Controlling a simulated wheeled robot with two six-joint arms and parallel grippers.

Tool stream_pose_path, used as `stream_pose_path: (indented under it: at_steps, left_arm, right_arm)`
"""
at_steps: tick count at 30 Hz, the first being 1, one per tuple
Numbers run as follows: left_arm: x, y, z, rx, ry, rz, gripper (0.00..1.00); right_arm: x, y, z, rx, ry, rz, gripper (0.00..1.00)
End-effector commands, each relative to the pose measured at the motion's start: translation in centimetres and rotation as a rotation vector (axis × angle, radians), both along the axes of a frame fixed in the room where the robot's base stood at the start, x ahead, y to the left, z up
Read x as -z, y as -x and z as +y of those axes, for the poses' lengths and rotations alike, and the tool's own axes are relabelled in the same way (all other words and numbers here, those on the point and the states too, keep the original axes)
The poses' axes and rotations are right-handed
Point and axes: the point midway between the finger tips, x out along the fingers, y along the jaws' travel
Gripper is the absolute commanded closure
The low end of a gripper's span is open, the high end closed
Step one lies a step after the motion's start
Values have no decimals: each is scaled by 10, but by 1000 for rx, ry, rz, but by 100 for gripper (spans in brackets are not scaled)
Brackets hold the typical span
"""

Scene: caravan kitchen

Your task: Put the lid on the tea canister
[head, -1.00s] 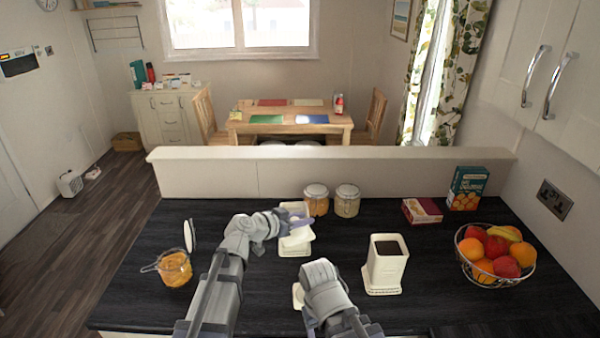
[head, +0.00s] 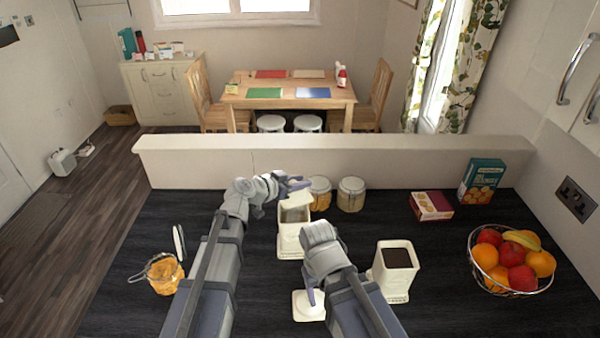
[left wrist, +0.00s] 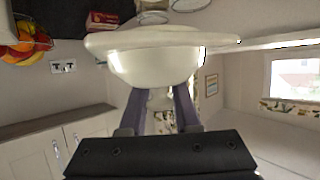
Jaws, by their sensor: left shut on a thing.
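My left gripper (head: 292,187) is shut on a cream lid (head: 299,199), held by its knob. In the left wrist view the lid (left wrist: 150,62) spans the space beyond the fingers. In the head view the lid overlaps the back rim of an open cream canister (head: 290,240) with pale contents; whether it touches is unclear. A second open cream canister (head: 397,282), with dark contents, stands further right. No label is readable, so I cannot tell which is tea. My right gripper (head: 311,290) is beside another cream lid (head: 308,308) on the counter; its jaws are mostly hidden.
Two glass jars (head: 351,194) stand behind the pale-filled canister. Boxes (head: 431,206) and a wire fruit bowl (head: 510,260) are at the right. A raised ledge (head: 400,150) bounds the counter's back.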

Motion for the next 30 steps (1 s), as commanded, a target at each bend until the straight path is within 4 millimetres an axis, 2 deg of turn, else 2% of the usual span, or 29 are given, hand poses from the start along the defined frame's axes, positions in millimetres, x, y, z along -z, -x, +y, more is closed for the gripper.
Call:
stream_pose_path:
  at_steps: [11, 24, 30]
  left_arm:
    - [7, 0, 0, 0, 0, 0, 100]
    - [48, 1, 0, 0, 0, 0, 100]
    - [59, 1, 0, 0, 0, 0, 100]
  right_arm:
    - [7, 1, 0, 0, 0, 0, 39]
    - [48, 1, 0, 0, 0, 0, 39]
    - [59, 1, 0, 0, 0, 0, 39]
